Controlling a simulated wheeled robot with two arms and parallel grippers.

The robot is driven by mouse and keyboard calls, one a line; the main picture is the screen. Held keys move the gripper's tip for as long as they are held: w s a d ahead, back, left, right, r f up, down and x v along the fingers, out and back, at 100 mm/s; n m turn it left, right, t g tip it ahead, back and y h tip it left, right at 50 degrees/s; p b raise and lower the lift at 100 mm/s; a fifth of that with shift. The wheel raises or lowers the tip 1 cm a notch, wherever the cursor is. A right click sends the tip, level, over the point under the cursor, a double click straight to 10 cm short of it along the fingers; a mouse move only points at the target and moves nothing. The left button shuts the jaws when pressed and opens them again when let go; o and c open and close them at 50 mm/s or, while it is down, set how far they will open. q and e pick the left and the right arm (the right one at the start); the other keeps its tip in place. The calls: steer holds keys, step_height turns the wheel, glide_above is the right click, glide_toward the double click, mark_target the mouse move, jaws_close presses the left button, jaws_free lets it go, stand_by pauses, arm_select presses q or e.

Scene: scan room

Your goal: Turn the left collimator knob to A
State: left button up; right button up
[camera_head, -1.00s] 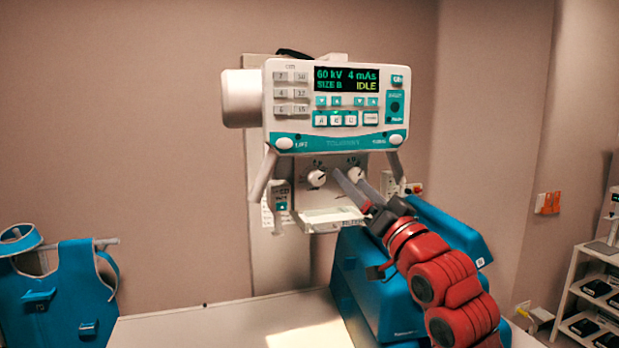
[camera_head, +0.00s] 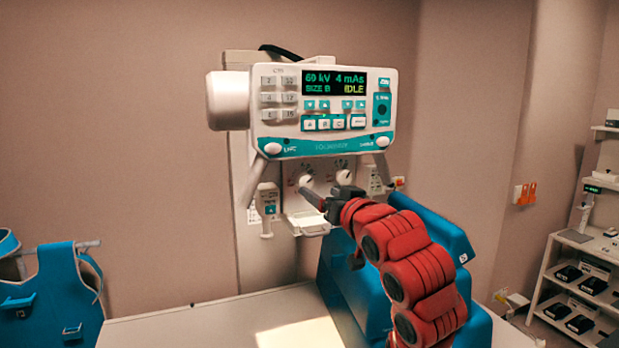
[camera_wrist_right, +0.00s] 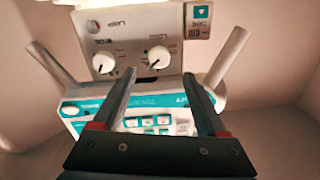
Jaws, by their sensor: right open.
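Two white collimator knobs sit under the control head. The right knob (camera_head: 344,177) shows at the left in the wrist view (camera_wrist_right: 103,63). My right gripper (camera_head: 303,191) is open; in the wrist view its fingers (camera_wrist_right: 159,76) lie either side of the line to the left knob, which appears just past the tips. I cannot tell whether they touch it. My left gripper is out of view.
The control head (camera_head: 325,145) overhangs the knobs; its display reads 60 kV, 4 mAs, SIZE B, IDLE. A clear ledge (camera_head: 308,221) juts out below the knobs. Blue equipment (camera_head: 345,290) stands under my right arm. A white tabletop (camera_head: 200,325) lies in front.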

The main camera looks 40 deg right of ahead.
mark_target(307, 183)
steer(key=w+p, duration=0.1)
steer(key=w, duration=0.2)
steer(key=w+d+p, duration=0.1)
steer(key=w, duration=0.2)
steer(key=shift+d+r, duration=0.1)
steer(key=shift+w+d, duration=0.15)
steer(key=shift+w, duration=0.25)
steer(key=shift+c, duration=0.2)
jaws_close()
